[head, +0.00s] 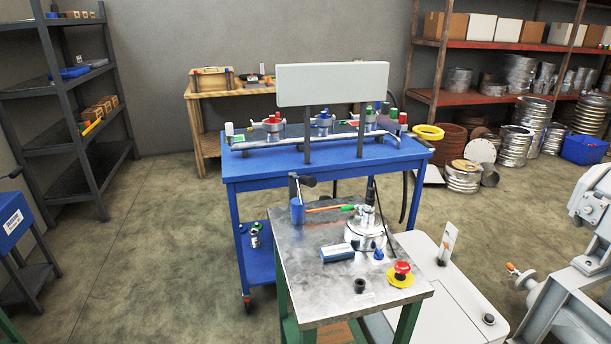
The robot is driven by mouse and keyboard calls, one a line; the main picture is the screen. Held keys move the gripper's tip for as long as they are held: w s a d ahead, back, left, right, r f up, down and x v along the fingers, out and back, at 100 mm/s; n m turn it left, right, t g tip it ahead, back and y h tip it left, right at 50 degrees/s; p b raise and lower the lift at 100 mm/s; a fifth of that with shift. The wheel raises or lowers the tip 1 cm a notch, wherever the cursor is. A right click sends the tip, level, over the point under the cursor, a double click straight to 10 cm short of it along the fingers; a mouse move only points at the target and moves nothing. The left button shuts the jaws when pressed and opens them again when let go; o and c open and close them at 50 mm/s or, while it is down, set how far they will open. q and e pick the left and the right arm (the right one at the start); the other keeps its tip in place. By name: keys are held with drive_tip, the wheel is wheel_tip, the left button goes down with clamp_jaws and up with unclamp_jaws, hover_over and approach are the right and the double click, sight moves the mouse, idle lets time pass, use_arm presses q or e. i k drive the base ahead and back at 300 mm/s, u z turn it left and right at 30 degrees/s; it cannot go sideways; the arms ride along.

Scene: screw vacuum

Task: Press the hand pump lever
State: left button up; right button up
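A small metal-topped table (310,285) with green legs stands in the middle foreground. On it is a round silver metal device (364,236) with an upright stem (370,192) and a thin dark cable or hose; it looks like the pump, but I cannot tell for sure. A dark handle-like piece (306,181) shows above a blue cup (297,211) at the table's back left; I cannot tell whether it is a lever or a tool in the cup. Neither of my grippers is in view.
The small table also holds a red button on a yellow base (401,271), a blue-and-white box (337,252) and a black knob (359,285). A blue workbench (270,165) stands behind. A grey machine (575,290) is at right. Floor at left (150,240) is clear.

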sight(311, 181)
drive_tip(key=u, duration=0.05)
drive_tip(key=i, duration=0.4)
drive_tip(key=u, duration=1.05)
